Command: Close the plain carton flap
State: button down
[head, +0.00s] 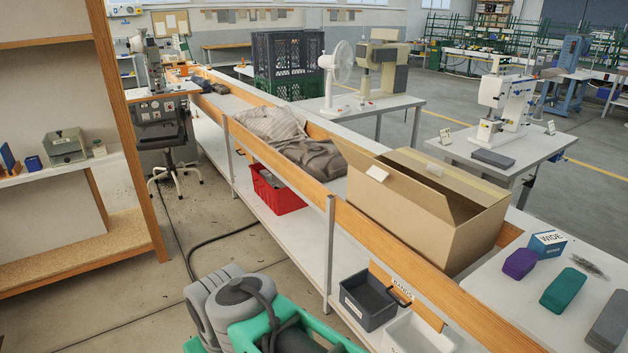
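A brown cardboard carton (415,225) stands on the long bench right of centre in the head view, its top at least partly open. Part of the inside is dark and hidden by the raised flap. My gripper is not in view; only grey and green parts of my own body show at the bottom.
Folded grey cloth (314,157) lies on the bench left of the carton. A wooden rail (355,222) runs along the bench's near edge. A dark bin (368,298) sits below the carton. Purple (520,263) and green (563,290) blocks lie to its right. Floor left of the bench is mostly clear.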

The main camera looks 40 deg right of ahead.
aim_at(430, 200)
jog(key=u, duration=0.25)
jog(key=i, duration=0.85)
jog(key=z, duration=0.65)
jog(key=i, duration=0.65)
jog(key=z, duration=0.7)
